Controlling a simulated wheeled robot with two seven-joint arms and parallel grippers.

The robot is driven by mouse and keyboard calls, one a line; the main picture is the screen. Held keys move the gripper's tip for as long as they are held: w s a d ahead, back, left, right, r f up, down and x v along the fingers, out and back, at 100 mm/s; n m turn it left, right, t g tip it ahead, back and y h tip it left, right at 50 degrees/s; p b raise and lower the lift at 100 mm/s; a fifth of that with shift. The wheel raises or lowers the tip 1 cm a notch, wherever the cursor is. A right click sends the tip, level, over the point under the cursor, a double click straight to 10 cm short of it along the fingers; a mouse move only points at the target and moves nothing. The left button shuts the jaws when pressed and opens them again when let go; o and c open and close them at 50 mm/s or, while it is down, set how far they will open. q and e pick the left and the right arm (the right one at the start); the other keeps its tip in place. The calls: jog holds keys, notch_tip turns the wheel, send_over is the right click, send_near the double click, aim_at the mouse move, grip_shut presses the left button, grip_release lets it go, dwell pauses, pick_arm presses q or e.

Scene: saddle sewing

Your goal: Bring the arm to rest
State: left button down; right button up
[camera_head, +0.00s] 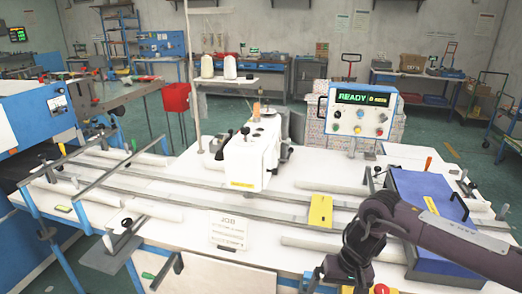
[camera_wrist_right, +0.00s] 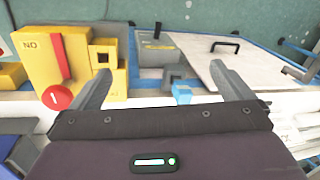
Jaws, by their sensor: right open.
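My right arm (camera_head: 440,238) reaches in from the right over the front right of the white worktable (camera_head: 215,270). Its wrist bends down near the table's front edge, and the fingertips are hard to make out in the head view. In the right wrist view my right gripper (camera_wrist_right: 163,88) shows two grey fingers spread wide with nothing between them. Beyond the fingers are a yellow fixture (camera_wrist_right: 45,55) marked "NO" with a red stripe, and a small blue piece (camera_wrist_right: 182,93). My left gripper is not in view.
A white sewing machine (camera_head: 247,160) stands mid-table behind long rails. A panel (camera_head: 360,112) reading "READY" stands behind. A blue case (camera_head: 430,200) lies beside my right arm. A yellow block (camera_head: 320,211) and a "JOB" card (camera_head: 229,232) are on the table.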

jog(key=w+a+f+n+t+y+b, duration=0.25)
jog(key=a+f+y, duration=0.25)
jog(key=a+f, duration=0.8)
notch_tip(320, 180, down, 9)
jog(key=t, duration=0.2)
jog(key=s+d+f+h, duration=0.1)
jog(key=s+d+f, duration=0.2)
jog(key=s+f, duration=0.35)
jog(key=s+d+f+h, duration=0.1)
jog(key=s+d+f, duration=0.3)
jog(key=f, duration=0.5)
jog(key=s+d+f+g+h, duration=0.1)
jog(key=s+d+f, duration=0.2)
jog(key=s, duration=0.8)
jog(key=s+d+f+g+h+b, duration=0.1)
jog(key=s+d+f+h, duration=0.1)
jog(key=s+d+f, duration=0.2)
jog(key=s+d+f+g+h+b, duration=0.1)
jog(key=s+f, duration=0.7)
jog(key=s, duration=1.1)
jog(key=shift+s+d+f+g+h, duration=0.2)
jog(key=shift+d+g+h, duration=0.3)
jog(key=shift+d, duration=0.75)
